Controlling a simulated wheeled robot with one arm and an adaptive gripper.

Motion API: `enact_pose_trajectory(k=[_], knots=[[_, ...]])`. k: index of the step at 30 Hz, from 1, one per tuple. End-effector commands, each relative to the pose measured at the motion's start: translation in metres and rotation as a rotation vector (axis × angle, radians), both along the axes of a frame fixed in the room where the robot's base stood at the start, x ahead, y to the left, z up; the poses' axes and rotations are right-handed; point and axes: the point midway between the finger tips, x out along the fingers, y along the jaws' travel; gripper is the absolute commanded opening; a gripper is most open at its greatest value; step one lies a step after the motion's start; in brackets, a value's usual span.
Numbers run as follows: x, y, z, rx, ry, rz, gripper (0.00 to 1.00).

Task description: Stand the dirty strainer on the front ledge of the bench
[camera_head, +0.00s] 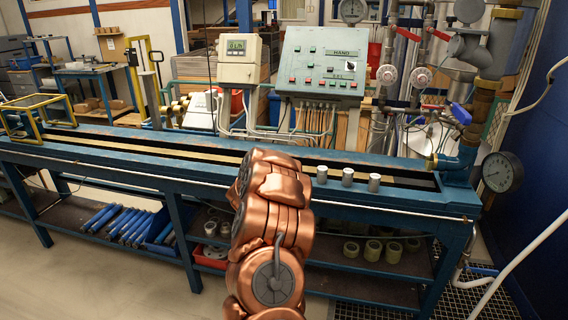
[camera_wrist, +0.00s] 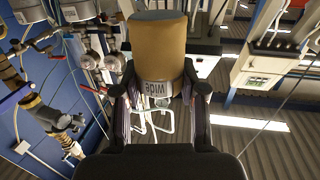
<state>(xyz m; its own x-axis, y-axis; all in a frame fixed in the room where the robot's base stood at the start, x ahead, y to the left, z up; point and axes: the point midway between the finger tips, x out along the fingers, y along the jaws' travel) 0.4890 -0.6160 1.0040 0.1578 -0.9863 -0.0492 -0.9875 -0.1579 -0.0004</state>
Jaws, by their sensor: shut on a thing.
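My gripper (camera_wrist: 159,92) shows in the wrist view with its two fingers on either side of a brown, dirty-looking cylinder, the strainer (camera_wrist: 157,45). The strainer has a grey metal band with the word "WIDE", upside down in this view. The fingers are shut on it around this band. In the head view my copper arm hides the gripper and the strainer. The front ledge (camera_head: 420,196) of the blue bench runs across the head view, and my arm covers part of it.
Three small silver cylinders (camera_head: 347,176) stand in a row on the ledge, right of my arm. A pressure gauge (camera_head: 502,172) and pipes are at the right end. A control panel (camera_head: 322,62) stands behind the bench. The ledge left of my arm looks clear.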

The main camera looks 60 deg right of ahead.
Motion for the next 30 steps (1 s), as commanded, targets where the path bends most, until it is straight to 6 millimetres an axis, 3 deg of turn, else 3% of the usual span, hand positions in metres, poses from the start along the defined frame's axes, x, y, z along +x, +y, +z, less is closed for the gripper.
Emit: enact_pose_trajectory(k=[16,30], knots=[[0.038,-0.049,-0.004,-0.002,0.0,-0.001,0.04],[0.047,-0.06,-0.013,0.004,0.003,0.001,0.04]])
